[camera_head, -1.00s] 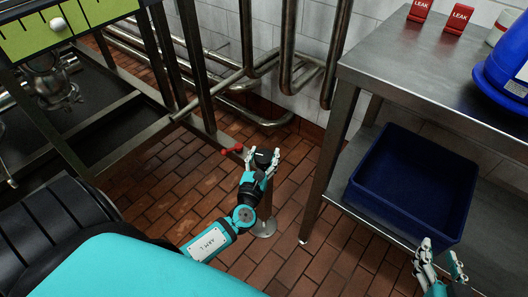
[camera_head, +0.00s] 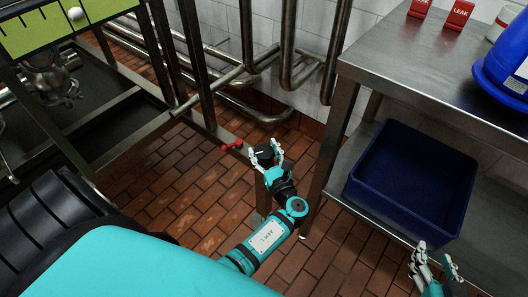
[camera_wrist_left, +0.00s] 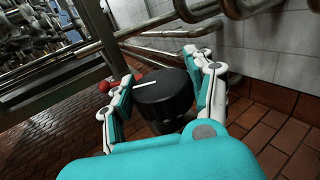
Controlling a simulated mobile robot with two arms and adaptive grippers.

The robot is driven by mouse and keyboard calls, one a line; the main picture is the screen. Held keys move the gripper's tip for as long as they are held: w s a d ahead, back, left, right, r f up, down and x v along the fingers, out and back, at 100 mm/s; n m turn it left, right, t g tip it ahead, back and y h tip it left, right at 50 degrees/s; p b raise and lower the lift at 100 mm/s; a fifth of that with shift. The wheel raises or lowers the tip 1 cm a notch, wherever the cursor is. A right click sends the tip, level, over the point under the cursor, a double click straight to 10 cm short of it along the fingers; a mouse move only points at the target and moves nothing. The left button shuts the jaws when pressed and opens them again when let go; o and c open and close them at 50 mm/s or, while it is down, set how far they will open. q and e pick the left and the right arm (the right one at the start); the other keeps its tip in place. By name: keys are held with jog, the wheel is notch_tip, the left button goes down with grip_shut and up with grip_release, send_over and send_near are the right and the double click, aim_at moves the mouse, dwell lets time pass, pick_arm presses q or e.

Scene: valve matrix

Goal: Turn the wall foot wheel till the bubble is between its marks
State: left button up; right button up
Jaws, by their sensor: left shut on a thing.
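The wall foot wheel (camera_head: 263,152) is a black ribbed knob with a white line on its top. It also shows in the left wrist view (camera_wrist_left: 165,100). My left gripper (camera_head: 266,157) is shut on it, with fingers on both sides of its rim. The bubble (camera_head: 77,13) is a white ball in the green level vial (camera_head: 40,32) at the top left. Dark mark lines cross the vial; I cannot tell which pair are its marks, as the picture cuts off the vial's top. My right gripper (camera_head: 436,256) is open and empty at the lower right.
A red handle (camera_head: 232,145) sits by the metal frame leg, close left of the wheel. Steel pipes (camera_head: 290,60) run along the wall behind. A steel table (camera_head: 420,70) with a blue crate (camera_head: 400,215) on its lower shelf stands at the right.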

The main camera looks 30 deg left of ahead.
aim_at(264, 151)
pick_arm(q)
jog(key=shift+g, duration=0.3)
jog(key=o, duration=1.2)
jog(key=shift+c, duration=0.2)
jog(key=shift+r, duration=0.1)
notch_tip(264, 151, up, 10)
jog(key=shift+f, duration=0.1)
